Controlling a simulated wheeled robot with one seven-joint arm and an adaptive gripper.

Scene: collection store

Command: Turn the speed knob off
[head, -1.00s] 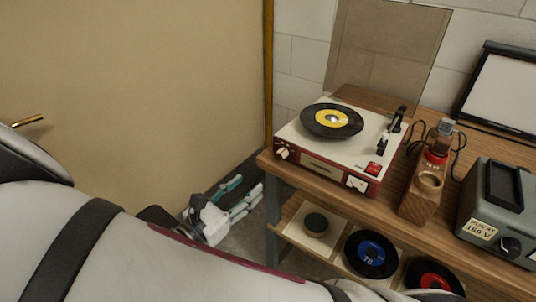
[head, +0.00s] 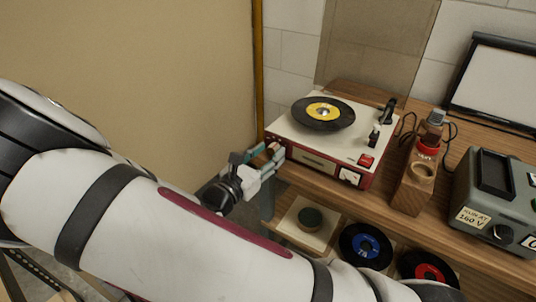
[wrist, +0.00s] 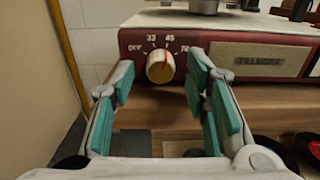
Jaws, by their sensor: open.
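The speed knob (wrist: 160,67) is a pale cream dial on the red front of the record player (wrist: 230,60) in the wrist view. Marks OFF, 33, 45 and 78 run around it from left to right. Its red pointer line looks turned upward, near 45. My gripper (wrist: 161,72) is open, its teal-padded fingers either side of the knob in that view, with gaps between. Whether the tips reach the knob's depth is unclear. In the head view, my gripper (head: 262,168) is at the player's front left corner, and partly covers the knob.
A black record with a yellow label (head: 323,112) lies on the player. A wooden block with a bottle (head: 412,190) and a grey power unit (head: 495,200) stand to the right on the wooden shelf (head: 380,205). Records lie on the lower shelf. A wall is at left.

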